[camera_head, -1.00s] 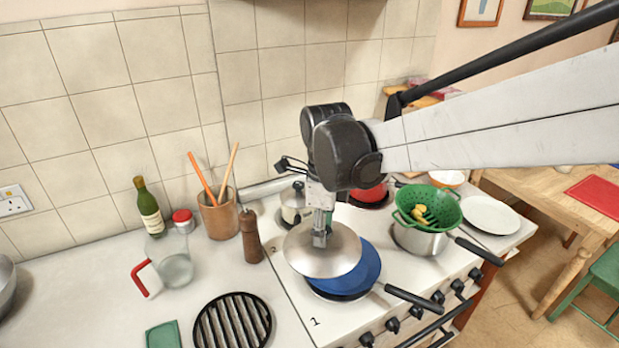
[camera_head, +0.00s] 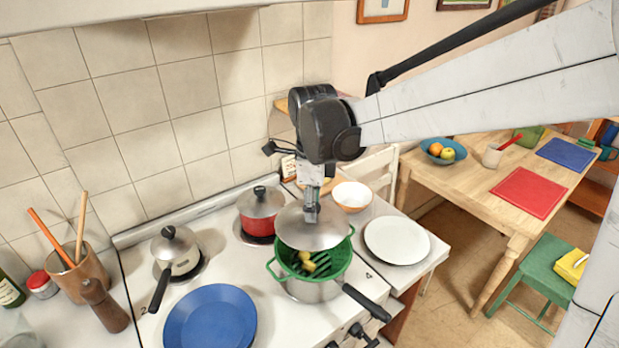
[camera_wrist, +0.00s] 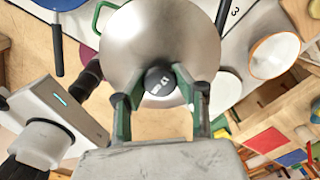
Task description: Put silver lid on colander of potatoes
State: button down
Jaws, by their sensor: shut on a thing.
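My gripper (camera_head: 312,208) is shut on the black knob of the silver lid (camera_head: 300,228). In the wrist view the lid (camera_wrist: 160,35) hangs level between my fingers (camera_wrist: 158,95), with the knob (camera_wrist: 158,80) gripped. In the head view the lid is over the back part of the green colander (camera_head: 338,270); whether it touches the rim I cannot tell. Yellow potatoes (camera_head: 306,262) show in the colander below the lid's front edge. The colander sits in a steel pot (camera_head: 312,291) with a black handle on the front right burner.
A red lidded pot (camera_head: 261,208) stands behind left, and a small lidded saucepan (camera_head: 181,255) farther left. A blue plate (camera_head: 210,318) covers the front left burner. A white plate (camera_head: 397,240) and a bowl (camera_head: 352,196) are to the right.

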jog(key=shift+s+a+f+b, duration=0.1)
jog(key=shift+a+f+b, duration=0.15)
jog(key=shift+f, duration=0.25)
jog(key=shift+d+f+b, duration=0.15)
jog(key=shift+f+b, duration=1.45)
jog(key=shift+f, duration=0.9)
jog(key=shift+s+f+b, duration=0.1)
jog(key=shift+f+b, duration=0.45)
jog(key=shift+f, duration=0.05)
jog(key=shift+s+d+f+b, duration=0.3)
jog(key=shift+s+f, duration=0.05)
jog(key=c, duration=0.7)
grip_release()
jog(key=shift+c, duration=0.2)
jog(key=shift+r, duration=0.2)
